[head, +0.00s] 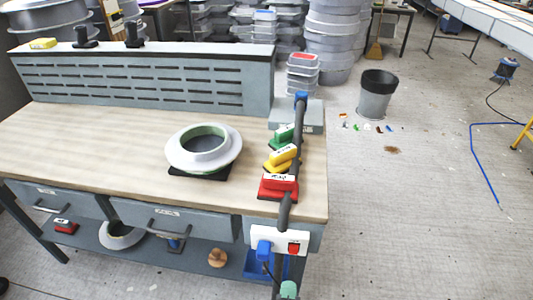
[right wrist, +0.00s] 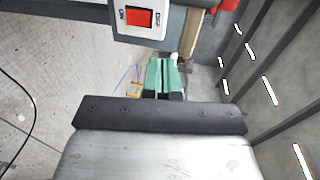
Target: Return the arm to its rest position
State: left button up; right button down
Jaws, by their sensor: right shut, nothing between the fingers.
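My right gripper (head: 289,290) shows at the bottom edge of the head view, just below the front right corner of the workbench (head: 100,142). Only its green tip area is visible there; the rest of the arm is out of frame. In the right wrist view its green fingers (right wrist: 163,76) are together with nothing between them. A white switch box with a red switch (head: 293,248) is on the bench's front right, just above the gripper; it also shows at the top of the right wrist view (right wrist: 139,17). My left gripper is not in view.
A ring-shaped mould (head: 222,158) sits on a black pad on the bench. Green (head: 284,137), yellow (head: 281,158) and red (head: 278,187) blocks stand along the right edge beside a dark rail (head: 298,130). Open floor lies to the right, with a grey bin (head: 375,103) farther back.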

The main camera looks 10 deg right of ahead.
jog(key=s+d+f+n+g+y, duration=0.1)
jog(key=s+f+n+g+y, duration=0.15)
jog(key=s+f+n, duration=0.5)
jog(key=s+f+n+g+y, duration=0.2)
jog(key=f+n+y, duration=0.2)
jog(key=f+n, duration=0.7)
jog(key=s+d+f+n+g+h, duration=0.1)
jog(key=s+d+f+n+g, duration=0.1)
jog(key=s+d+f+g, duration=0.3)
jog(key=s+d+f+n+g+h, duration=0.1)
jog(key=s+d+f+n+g, duration=0.2)
jog(key=s+d+f, duration=0.5)
jog(key=s+f+g, duration=0.1)
jog(key=s+f, duration=0.2)
jog(key=s, duration=0.4)
jog(key=shift+f+g, duration=0.15)
jog(key=shift+g, duration=0.2)
